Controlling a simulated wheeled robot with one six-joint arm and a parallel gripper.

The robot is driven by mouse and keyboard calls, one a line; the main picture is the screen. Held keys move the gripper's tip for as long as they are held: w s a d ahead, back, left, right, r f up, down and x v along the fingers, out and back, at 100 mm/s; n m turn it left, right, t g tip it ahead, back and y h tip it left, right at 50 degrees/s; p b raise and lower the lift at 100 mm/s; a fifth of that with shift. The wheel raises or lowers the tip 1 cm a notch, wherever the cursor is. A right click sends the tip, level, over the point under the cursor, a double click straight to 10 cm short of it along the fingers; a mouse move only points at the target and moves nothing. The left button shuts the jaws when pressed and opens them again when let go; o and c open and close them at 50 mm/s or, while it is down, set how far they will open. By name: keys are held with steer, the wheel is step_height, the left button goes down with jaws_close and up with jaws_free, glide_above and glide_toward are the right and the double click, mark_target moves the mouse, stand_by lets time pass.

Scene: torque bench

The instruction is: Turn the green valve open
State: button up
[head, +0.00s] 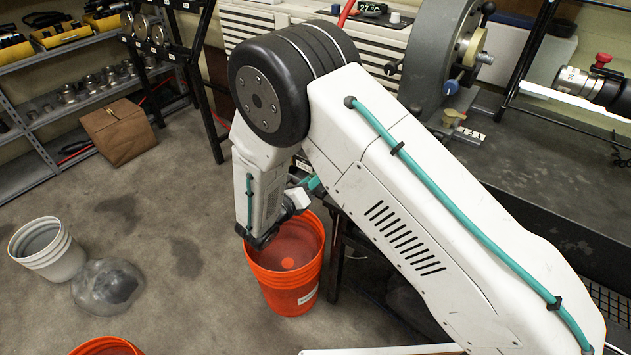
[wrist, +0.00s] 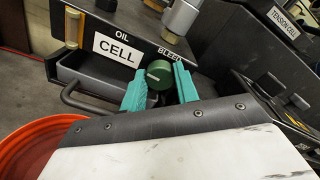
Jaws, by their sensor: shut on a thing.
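In the wrist view a round green valve knob (wrist: 159,74) with a pale mark on its face sits on a dark panel, below the label "BLEED". My gripper (wrist: 160,86) has two teal fingers, one on each side of the knob, and is shut on it. In the head view my arm hides the valve and most of the gripper; only a bit of teal shows behind the wrist.
White labels on the panel read "OIL" and "CELL" (wrist: 118,50). A dark bar handle (wrist: 85,108) curves out below them. An orange bucket (head: 287,275) stands on the floor beside my wrist. A bench (head: 520,170) lies to the right.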

steer(key=shift+d+f, duration=0.1)
steer(key=shift+d, duration=0.05)
steer(key=o, duration=1)
steer(key=shift+c, duration=0.2)
steer(key=v, duration=0.8)
